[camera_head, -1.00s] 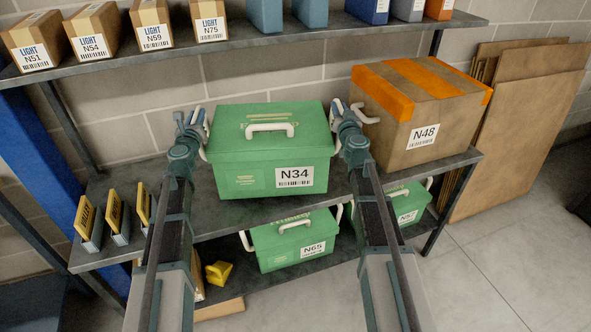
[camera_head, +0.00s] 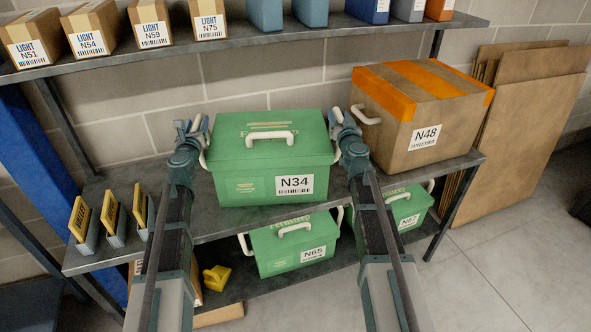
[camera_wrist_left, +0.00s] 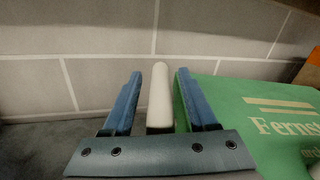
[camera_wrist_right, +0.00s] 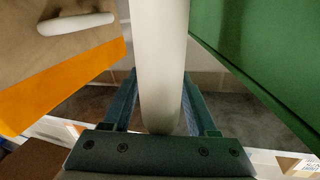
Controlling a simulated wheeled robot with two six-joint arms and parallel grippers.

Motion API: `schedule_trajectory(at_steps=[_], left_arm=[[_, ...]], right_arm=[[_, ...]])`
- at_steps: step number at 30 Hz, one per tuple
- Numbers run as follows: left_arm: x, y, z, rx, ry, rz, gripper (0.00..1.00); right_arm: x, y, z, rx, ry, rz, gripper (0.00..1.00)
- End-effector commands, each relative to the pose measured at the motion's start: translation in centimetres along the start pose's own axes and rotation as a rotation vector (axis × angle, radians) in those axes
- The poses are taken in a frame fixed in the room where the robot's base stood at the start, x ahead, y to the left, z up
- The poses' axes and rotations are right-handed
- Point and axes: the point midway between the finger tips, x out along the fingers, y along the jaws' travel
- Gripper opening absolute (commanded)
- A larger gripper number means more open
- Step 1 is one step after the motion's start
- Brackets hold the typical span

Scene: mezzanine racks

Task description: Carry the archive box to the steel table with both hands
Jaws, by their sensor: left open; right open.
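A green lidded box labelled N34 (camera_head: 262,190) sits on the middle shelf, with a white handle on its lid and one at each side. My left gripper (camera_head: 197,124) is at its left side. In the left wrist view, the white side handle (camera_wrist_left: 160,95) stands between the open blue fingers (camera_wrist_left: 158,105). My right gripper (camera_head: 339,118) is at its right side. In the right wrist view, the other white side handle (camera_wrist_right: 158,60) passes between the open fingers (camera_wrist_right: 160,105). No steel table is identifiable in view.
A brown box N48 with orange tape (camera_head: 395,120) stands close right of my right gripper. Green boxes N65 (camera_head: 285,262) and N57 (camera_head: 395,200) are on the lower shelf. Yellow-fronted holders (camera_head: 110,215) stand left. An upper shelf (camera_head: 260,42) overhangs behind. Floor is clear at right (camera_head: 480,270).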

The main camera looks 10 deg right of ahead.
Motion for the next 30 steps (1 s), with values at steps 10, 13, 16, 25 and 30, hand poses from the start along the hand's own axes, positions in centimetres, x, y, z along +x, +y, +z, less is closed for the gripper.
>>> schedule_trajectory(at_steps=[10,13,16,25,30], left_arm=[[-3.3,0.0,0.0,0.000,0.000,0.000,0.59],[-5.2,0.0,0.0,0.000,0.000,0.000,0.59],[-7.3,-0.1,0.0,0.000,0.000,0.000,0.59],[-11.9,0.0,0.0,0.000,0.000,0.000,0.59],[-12.0,0.0,0.0,0.000,0.000,0.000,0.59]], right_arm=[[0.0,0.0,0.0,0.000,0.000,-0.001,0.59],[0.0,-0.1,0.0,0.000,0.000,-0.001,0.59],[0.0,-0.1,0.0,0.000,0.000,-0.001,0.59],[0.0,0.0,0.0,0.000,0.000,-0.001,0.59],[0.0,0.0,0.0,0.000,0.000,-0.001,0.59]])
